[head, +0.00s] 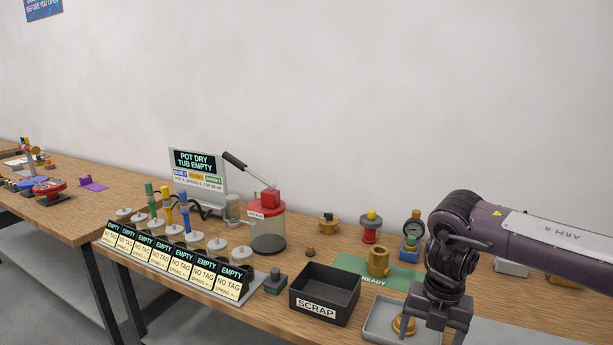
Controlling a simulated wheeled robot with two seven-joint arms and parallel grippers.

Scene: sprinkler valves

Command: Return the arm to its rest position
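My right arm (550,238), marked ARM R, reaches in from the right edge over the bench. It bends down at the wrist. My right gripper (436,332) points down above the grey tray (377,318) at the front of the bench. Its fingers look spread apart with nothing visible between them; the tips run close to the bottom edge of the picture. A brass part (404,326) is in the tray, just left of the gripper. My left arm and gripper are not in view.
A black SCRAP bin (324,292) stands left of the tray. A green READY mat (402,276) holds a brass valve body (378,262). Behind are a gauge stand (411,243) and a red-based fitting (370,227). A lever pot (267,229) and several EMPTY signs (171,258) stand left.

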